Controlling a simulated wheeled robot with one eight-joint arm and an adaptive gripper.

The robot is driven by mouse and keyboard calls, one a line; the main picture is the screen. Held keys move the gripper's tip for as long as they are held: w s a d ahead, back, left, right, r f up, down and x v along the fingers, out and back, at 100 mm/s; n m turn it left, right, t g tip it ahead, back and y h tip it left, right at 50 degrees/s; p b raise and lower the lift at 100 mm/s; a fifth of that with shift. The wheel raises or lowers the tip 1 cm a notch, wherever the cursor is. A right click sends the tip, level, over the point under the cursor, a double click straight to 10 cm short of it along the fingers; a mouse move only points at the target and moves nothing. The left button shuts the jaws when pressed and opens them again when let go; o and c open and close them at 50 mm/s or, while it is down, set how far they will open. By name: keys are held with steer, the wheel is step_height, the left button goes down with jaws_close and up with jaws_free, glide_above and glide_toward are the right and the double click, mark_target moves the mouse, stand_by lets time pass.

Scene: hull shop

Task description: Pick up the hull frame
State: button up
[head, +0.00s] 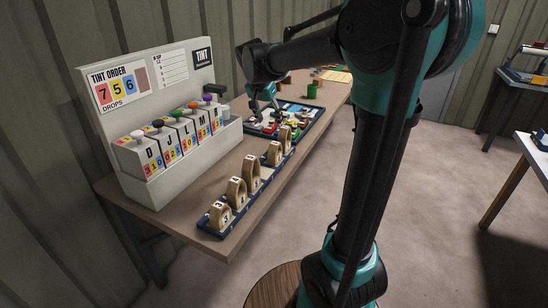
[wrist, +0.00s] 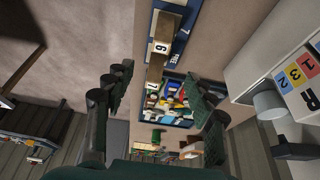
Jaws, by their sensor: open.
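Several wooden arch-shaped hull frames with white number labels stand upright in a long blue rack (head: 207,229) along the bench's front edge in the head view. The nearest hull frame (head: 220,214) is labelled 3. In the wrist view a hull frame (wrist: 157,72) with a white number label shows between the fingers' sides, above the tray of coloured pieces. The blue rack (wrist: 184,42) runs up from it. My gripper (head: 264,106) is open and empty, above the bench near the tray, behind and left of the farther frames. Its spread fingers (wrist: 160,112) frame the lower middle of the wrist view.
A white tint dispenser (head: 160,190) with coloured knobs and a TINT ORDER board stands on the left of the bench. A blue-edged tray (head: 310,112) of coloured pieces lies behind the rack. Other tables (head: 538,150) are at right.

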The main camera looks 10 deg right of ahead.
mark_target(275, 143)
steer(key=x, duration=1.4)
steer(key=shift+a+f, duration=0.15)
steer(key=shift+f, duration=0.2)
steer(key=shift+c, duration=0.3)
jaws_close()
